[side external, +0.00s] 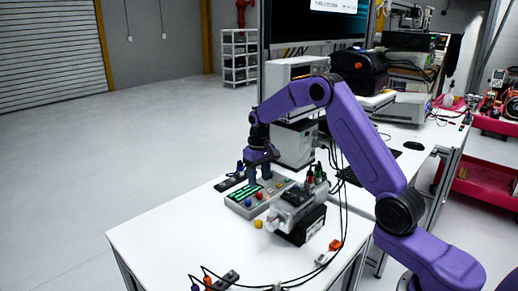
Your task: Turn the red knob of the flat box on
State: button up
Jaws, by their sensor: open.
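The flat box (240,205) is a grey case with green strips on its top, lying on the white table. A small red knob (259,195) shows on its top, toward the right side. My gripper (258,178) points down above the rear part of the box, behind the red knob in the picture. It is open, and I see nothing held in it. The knob's turn position is too small to read.
A grey and black device (302,222) with red and green plugs stands right of the box. A yellow knob (258,224) is at its left. Cables and orange connectors (335,245) lie at the front. The table's left front (160,235) is clear.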

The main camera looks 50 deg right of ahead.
aim_at(259, 194)
notch_tip(259, 194, up, 12)
dwell(0.4)
jog(key=s+a+n, duration=0.7)
jog(key=s+a, duration=1)
jog(key=s, duration=0.1)
jog(key=s+d+f+n, duration=0.1)
jog(key=s+f+n, duration=0.1)
jog(key=s, duration=0.9)
jog(key=s+d+f+n, duration=0.1)
jog(key=s+n, duration=0.3)
jog(key=s, duration=0.8)
jog(key=shift+s+d+f, duration=0.2)
jog(key=shift+f, duration=0.25)
